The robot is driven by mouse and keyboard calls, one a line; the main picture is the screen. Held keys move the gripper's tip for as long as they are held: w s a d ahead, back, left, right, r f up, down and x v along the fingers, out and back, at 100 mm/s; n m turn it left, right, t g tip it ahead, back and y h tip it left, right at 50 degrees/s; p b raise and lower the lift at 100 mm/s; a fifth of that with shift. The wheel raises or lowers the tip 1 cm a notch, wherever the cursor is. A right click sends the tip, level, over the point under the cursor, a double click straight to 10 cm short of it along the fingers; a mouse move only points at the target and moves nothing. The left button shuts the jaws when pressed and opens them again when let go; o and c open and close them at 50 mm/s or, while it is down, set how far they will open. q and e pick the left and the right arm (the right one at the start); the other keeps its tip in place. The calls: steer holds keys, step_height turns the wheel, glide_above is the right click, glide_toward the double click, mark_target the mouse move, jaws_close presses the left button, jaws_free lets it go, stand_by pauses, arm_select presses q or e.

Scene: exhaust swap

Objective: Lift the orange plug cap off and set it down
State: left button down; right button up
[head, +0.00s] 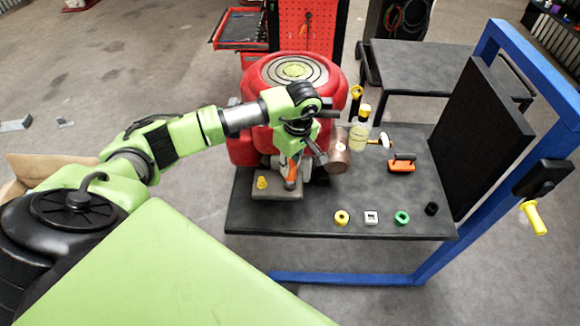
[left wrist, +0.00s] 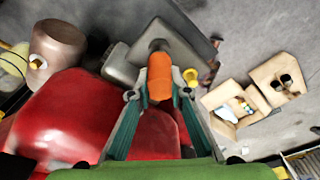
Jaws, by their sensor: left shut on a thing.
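The orange plug cap (head: 292,170) is between the fingers of my left gripper (head: 299,163). In the left wrist view the cap (left wrist: 159,80) sits between the two green-grey fingers, and my left gripper (left wrist: 158,95) is shut on it. A grey rounded pipe end (left wrist: 157,46) shows right beyond the cap; I cannot tell whether they touch. In the head view a grey part (head: 289,184) shows just under the cap, above a grey block (head: 277,194) on the table. My right gripper is in neither view.
A red machine (head: 325,78) with a round top stands behind the gripper. A brown cylinder (head: 338,155) and an orange-handled tool (head: 401,164) are to the right. A yellow piece (head: 262,183) is by the grey block. Small parts line the dark table's (head: 300,222) front; bare table lies between.

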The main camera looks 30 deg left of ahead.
arm_select(q)
steer(key=shift+r, duration=0.1)
steer(key=shift+r+b, duration=0.3)
steer(key=shift+r, duration=0.25)
steer(key=s+d+r+b, duration=0.1)
steer(key=d+r+b, duration=0.4)
steer(key=d+r, duration=0.6)
steer(key=d, duration=0.3)
steer(key=shift+s+r, duration=0.3)
steer(key=shift+r, duration=0.05)
steer(key=shift+a, duration=0.1)
